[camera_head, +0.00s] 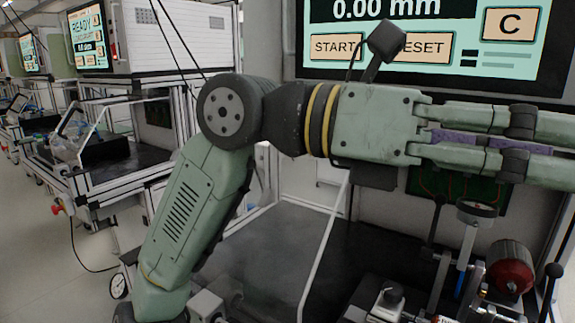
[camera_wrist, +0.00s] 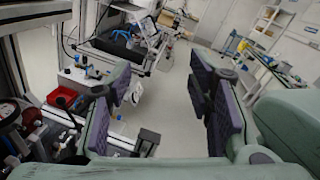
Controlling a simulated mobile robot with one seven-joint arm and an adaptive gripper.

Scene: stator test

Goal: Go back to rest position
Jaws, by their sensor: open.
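My gripper (camera_head: 545,150) reaches across the upper right in the head view, above the test bench, with its fingers pointing right. The finger ends are cut off by the picture edge. In the wrist view, my gripper (camera_wrist: 163,90) has its two purple-padded fingers apart, with nothing between them but the floor behind. On the bench below, a test fixture carries a red and dark cylinder (camera_head: 510,268) and a round dial gauge (camera_head: 477,208). My gripper is apart from both.
A screen (camera_head: 500,55) reading 0.00 mm stands behind my arm. The dark bench top (camera_head: 280,245) has a clear area left of the fixture. Another workstation (camera_head: 105,150) stands at the left. In the wrist view, a red bin (camera_wrist: 62,98) sits at the left.

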